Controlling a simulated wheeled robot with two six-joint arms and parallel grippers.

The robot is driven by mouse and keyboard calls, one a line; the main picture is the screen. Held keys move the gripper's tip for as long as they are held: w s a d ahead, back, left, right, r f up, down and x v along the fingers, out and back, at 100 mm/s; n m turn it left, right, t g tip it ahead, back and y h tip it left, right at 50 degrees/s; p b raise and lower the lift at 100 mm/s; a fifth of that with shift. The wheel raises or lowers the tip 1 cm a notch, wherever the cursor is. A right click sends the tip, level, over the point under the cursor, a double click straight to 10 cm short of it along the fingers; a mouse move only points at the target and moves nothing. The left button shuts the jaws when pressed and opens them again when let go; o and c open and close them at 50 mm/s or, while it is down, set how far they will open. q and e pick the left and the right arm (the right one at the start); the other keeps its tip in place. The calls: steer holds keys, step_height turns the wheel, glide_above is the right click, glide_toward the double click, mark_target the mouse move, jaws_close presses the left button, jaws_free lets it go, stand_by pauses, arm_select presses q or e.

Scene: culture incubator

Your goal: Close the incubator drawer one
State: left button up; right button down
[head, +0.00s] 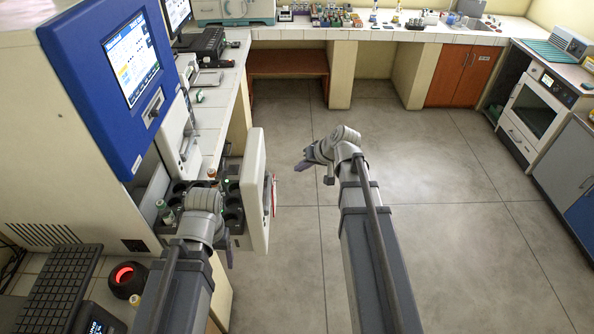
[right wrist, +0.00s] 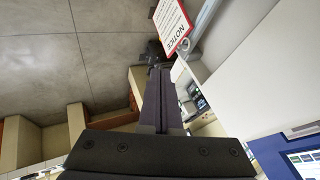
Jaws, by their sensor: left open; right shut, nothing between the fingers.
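The incubator (head: 85,130) is the tall white and blue cabinet at the left of the head view. One drawer is pulled out, with its white front panel (head: 256,190) standing over the floor; no number is readable on it. Dark round holders and small vials sit inside it. My left gripper (head: 226,245) is open at the near side of the drawer, partly hidden by its own wrist. My right gripper (head: 305,164) is shut and empty, to the right of the front panel and apart from it. Its closed fingers show in the right wrist view (right wrist: 160,100).
A red and white NOTICE tag (right wrist: 172,25) hangs near my right fingers in the right wrist view. A keyboard (head: 55,285) and a dark round device with a red glow (head: 127,278) stand at the lower left. The floor (head: 430,200) to the right is clear.

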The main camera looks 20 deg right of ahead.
arm_select(q)
steer(key=shift+f+b, duration=2.4)
steer(key=shift+f, duration=0.6)
arm_select(e)
steer(key=w+a+f, duration=0.5)
steer(key=a+f, duration=0.1)
steer(key=shift+a, duration=0.15)
